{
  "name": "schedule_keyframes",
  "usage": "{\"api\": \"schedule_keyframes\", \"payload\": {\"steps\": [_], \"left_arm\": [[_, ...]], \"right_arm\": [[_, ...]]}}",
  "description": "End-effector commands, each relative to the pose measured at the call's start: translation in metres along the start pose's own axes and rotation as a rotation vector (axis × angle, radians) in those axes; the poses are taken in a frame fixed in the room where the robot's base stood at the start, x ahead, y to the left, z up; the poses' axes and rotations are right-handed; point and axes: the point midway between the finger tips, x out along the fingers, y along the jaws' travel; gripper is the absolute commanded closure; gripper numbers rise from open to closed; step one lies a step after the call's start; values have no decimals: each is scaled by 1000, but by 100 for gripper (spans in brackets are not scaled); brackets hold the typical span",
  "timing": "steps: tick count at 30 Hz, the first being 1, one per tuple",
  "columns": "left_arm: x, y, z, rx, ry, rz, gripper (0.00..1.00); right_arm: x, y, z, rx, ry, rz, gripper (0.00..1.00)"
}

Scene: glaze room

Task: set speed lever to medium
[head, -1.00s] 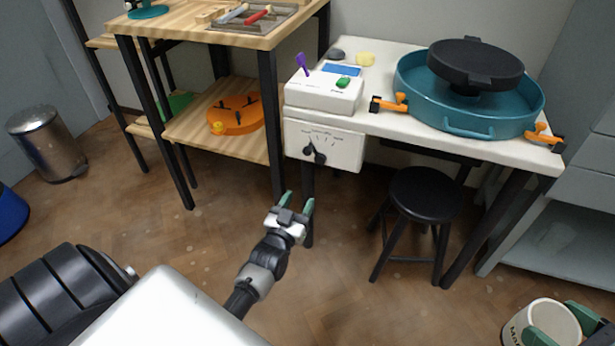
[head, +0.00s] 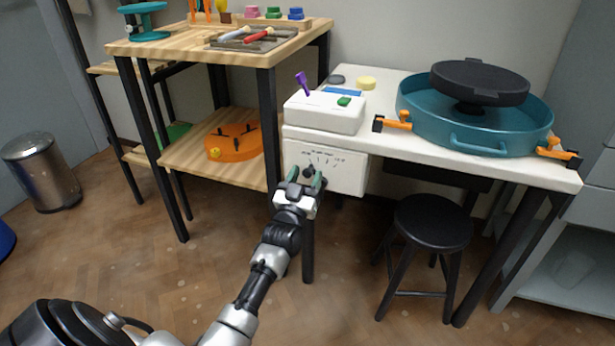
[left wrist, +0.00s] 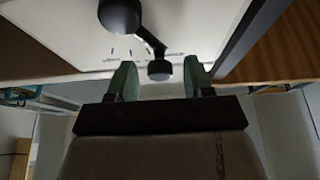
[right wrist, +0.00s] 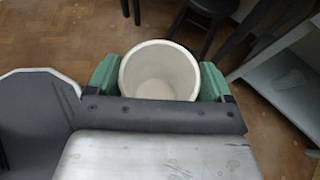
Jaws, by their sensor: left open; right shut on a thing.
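The speed lever (head: 309,170) is black, on the front panel (head: 346,172) of the white box under the table's left end. My left gripper (head: 306,182) is at the panel, open, partly hiding the lever. In the left wrist view, the lever's round hub (left wrist: 120,15) is at the top, and its arm slants down right to an end knob (left wrist: 159,70). The knob is between the two green fingers, with gaps on both sides. Scale marks and small labels lie beside it, too small to read surely. My right gripper (right wrist: 158,85) is shut on a white mug (right wrist: 160,72).
A white control box (head: 325,112) with a purple lever (head: 302,84) and green button (head: 344,101) stands above the panel. A teal wheel basin (head: 475,125) is on the table. A black stool (head: 433,222) stands below, right of my left arm. A wooden shelf (head: 190,160) stands left.

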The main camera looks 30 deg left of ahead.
Motion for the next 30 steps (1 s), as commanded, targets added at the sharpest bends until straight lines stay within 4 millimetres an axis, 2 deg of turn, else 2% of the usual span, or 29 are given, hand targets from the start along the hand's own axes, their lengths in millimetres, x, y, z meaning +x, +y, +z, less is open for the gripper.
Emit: {"api": "schedule_keyframes", "payload": {"steps": [6, 14, 23, 30], "left_arm": [[14, 0, 0, 1, -1, 1, 49], [14, 0, 0, 1, -1, 0, 50], [14, 0, 0, 0, -1, 0, 96], [14, 1, -2, 21, -2, 10, 97]], "right_arm": [[1, 0, -3, -1, -2, 0, 66], [1, 0, -3, -1, -2, -1, 66], [1, 0, -3, -1, -2, 0, 66], [0, 0, 0, -1, -2, 0, 66]]}}
